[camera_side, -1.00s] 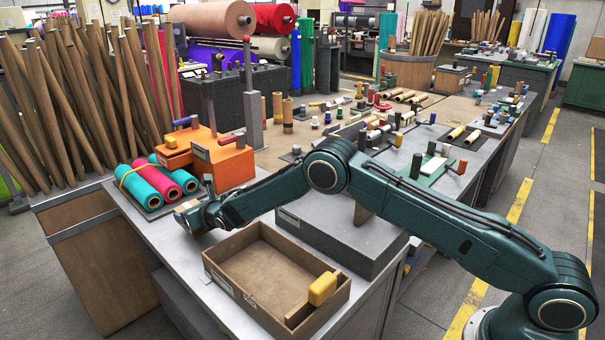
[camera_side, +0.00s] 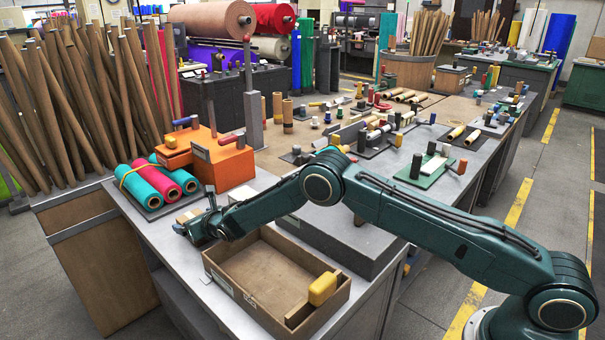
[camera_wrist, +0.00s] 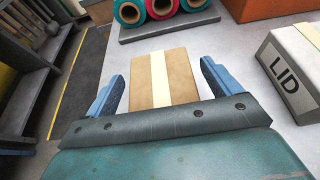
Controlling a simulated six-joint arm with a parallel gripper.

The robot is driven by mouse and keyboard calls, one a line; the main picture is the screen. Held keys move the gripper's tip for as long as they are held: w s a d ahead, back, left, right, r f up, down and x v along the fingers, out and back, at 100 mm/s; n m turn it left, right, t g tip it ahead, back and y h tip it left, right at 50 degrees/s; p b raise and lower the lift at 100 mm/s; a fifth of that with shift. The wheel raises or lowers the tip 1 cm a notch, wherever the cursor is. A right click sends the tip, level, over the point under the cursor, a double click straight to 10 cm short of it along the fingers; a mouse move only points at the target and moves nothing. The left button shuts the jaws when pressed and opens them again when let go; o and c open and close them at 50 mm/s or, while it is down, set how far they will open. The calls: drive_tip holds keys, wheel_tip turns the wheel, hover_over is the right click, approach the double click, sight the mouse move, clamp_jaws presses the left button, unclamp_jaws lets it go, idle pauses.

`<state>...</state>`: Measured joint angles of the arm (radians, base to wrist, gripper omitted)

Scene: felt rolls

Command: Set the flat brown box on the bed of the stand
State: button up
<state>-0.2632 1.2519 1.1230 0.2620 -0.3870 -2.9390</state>
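The flat brown box (camera_wrist: 165,82) has a pale stripe along its top and lies on the grey table. In the wrist view it is between my gripper's (camera_wrist: 162,78) two blue fingers, with a narrow gap on each side. In the side view my gripper (camera_side: 190,228) is low at the left of the table, and a small part of the box (camera_side: 186,215) shows beside it. My gripper looks open around the box. I cannot tell for sure which thing is the stand; an orange block (camera_side: 226,163) with dark and red handles is behind the gripper.
Teal and pink felt rolls (camera_side: 148,186) lie on a grey tray beyond the box. An open brown tray (camera_side: 262,268) holding a yellow block (camera_side: 322,289) is in front. A grey block marked LID (camera_wrist: 289,72) is close on the right in the wrist view.

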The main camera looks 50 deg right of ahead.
drive_tip(key=shift+s, duration=0.1)
drive_tip(key=shift+v, duration=1.25)
drive_tip(key=shift+s+r, duration=0.15)
drive_tip(key=shift+r, duration=3.45)
